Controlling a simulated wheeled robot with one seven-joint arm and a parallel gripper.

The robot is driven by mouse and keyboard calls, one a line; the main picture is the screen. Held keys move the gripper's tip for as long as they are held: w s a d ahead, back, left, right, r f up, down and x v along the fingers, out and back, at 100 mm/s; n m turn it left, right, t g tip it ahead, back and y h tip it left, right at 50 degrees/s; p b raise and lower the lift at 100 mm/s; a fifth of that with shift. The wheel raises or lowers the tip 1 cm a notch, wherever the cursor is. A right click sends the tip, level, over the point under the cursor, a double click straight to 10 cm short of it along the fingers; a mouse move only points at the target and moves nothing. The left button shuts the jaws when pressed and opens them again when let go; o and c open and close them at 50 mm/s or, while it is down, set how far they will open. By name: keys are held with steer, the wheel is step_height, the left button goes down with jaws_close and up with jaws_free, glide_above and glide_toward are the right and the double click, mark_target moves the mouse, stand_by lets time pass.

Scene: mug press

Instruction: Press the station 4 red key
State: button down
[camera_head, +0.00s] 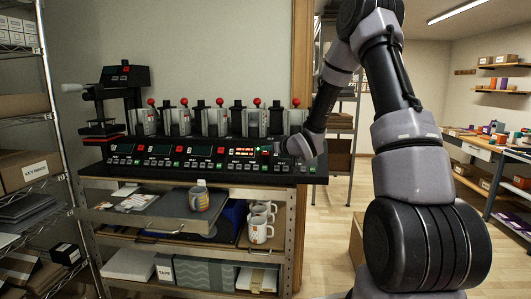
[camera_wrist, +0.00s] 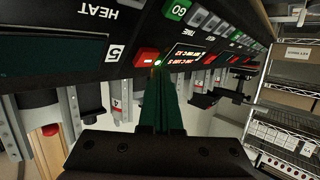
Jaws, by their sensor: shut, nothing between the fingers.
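The press control panel (camera_head: 215,160) is a long black console with several stations. One station's display (camera_head: 243,151) is lit with red text; it also shows in the wrist view (camera_wrist: 188,57). In the wrist view a red key (camera_wrist: 146,56) lies between that lit display and the white 5 tile (camera_wrist: 115,53), with a small green light beside it. The fingers of my gripper (camera_wrist: 161,72) are shut and empty, with their tips close to the red key and the green light. I cannot tell whether they touch. In the head view my gripper (camera_head: 279,149) is at the panel's right part.
Several presses with red knobs (camera_head: 219,101) stand behind the panel. A larger press (camera_head: 120,82) stands at the left end. A patterned mug (camera_head: 199,199) sits on the tray below, and white mugs (camera_head: 259,229) stand on the shelf. Wire shelving (camera_head: 52,110) is at far left.

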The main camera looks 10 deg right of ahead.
steer(key=shift+w+f, duration=0.15)
steer(key=shift+w+d+f, duration=0.2)
steer(key=shift+w+f, duration=0.15)
stand_by(0.8)
steer(key=shift+s+r, duration=0.1)
steer(key=shift+r, duration=0.05)
steer(key=shift+s+a+r, duration=0.2)
steer(key=shift+s+r, duration=0.3)
steer(key=shift+s, duration=0.05)
steer(key=s+a+r, duration=0.1)
steer(key=s+r, duration=0.3)
steer(key=shift+a, duration=0.2)
stand_by(0.4)
steer(key=shift+s, duration=0.1)
